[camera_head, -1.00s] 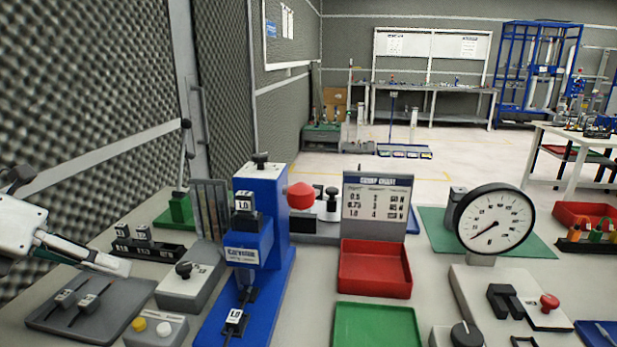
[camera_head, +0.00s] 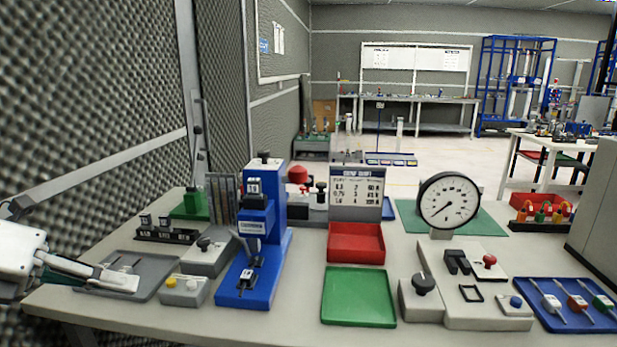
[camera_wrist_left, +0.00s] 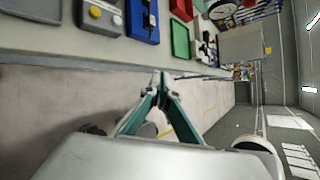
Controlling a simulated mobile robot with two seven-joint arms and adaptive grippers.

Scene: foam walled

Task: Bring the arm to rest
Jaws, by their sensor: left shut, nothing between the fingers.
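My left gripper (camera_head: 128,281) comes in from the left in the head view. Its fingertips overlap the front left part of the grey tray (camera_head: 152,264) in that picture. In the left wrist view the left gripper (camera_wrist_left: 161,84) has its green-sided fingers meeting at the tips, with nothing between them. There the fingers stand out over the floor, in front of the table's edge (camera_wrist_left: 110,62). My right gripper is in neither view.
On the table stand a blue crimping press (camera_head: 250,275), a grey button box (camera_head: 183,290), a red tray (camera_head: 355,256), a green tray (camera_head: 345,310), a dial gauge (camera_head: 448,200) and a blue tool tray (camera_head: 548,318). A grey panel (camera_head: 600,215) rises at the right.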

